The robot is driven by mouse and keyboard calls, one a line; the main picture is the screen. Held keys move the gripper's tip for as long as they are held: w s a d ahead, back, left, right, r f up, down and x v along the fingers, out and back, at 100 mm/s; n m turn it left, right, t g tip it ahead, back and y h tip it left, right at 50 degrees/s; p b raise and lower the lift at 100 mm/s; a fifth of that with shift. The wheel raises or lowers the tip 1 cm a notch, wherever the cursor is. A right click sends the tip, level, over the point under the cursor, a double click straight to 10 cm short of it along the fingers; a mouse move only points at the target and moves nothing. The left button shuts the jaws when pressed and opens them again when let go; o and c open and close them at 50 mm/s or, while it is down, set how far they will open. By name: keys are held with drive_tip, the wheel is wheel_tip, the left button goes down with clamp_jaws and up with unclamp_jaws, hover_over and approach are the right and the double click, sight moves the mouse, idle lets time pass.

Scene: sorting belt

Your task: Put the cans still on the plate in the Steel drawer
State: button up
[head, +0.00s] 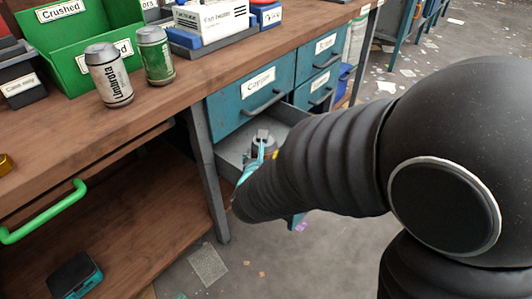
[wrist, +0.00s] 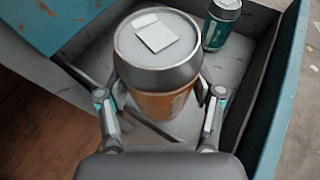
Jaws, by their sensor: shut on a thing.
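My gripper (wrist: 161,98) is shut on a can with an orange-brown body and grey top (wrist: 157,62), a pale square on its lid. In the wrist view it holds this can upright inside an open grey drawer (wrist: 75,47); whether the can touches the floor is unclear. A teal can (wrist: 222,24) stands farther back in that drawer. In the head view the open drawer (head: 231,153) is below the Copper drawer (head: 250,97); my arm hides its front and any label. A white can (head: 108,78) and a green can (head: 155,56) stand on the bench. No plate is distinguishable.
The wooden bench (head: 165,103) carries green Crushed bins (head: 72,50) behind the cans and a white boxed item (head: 212,21). Two closed blue drawers (head: 317,88) are right of the Copper drawer. A bench leg (head: 209,180) stands left of the open drawer. Litter dots the floor.

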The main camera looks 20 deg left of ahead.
drive_tip(key=shift+f+b, duration=0.45)
drive_tip(key=shift+b, duration=0.15)
drive_tip(key=o, duration=0.9)
drive_tip(key=shift+r, duration=0.1)
drive_tip(key=shift+r+p, duration=0.55)
drive_tip(key=shift+p, duration=0.2)
drive_tip(key=v, duration=1.2)
drive_tip(key=shift+p, duration=0.4)
drive_tip(key=shift+f, duration=0.15)
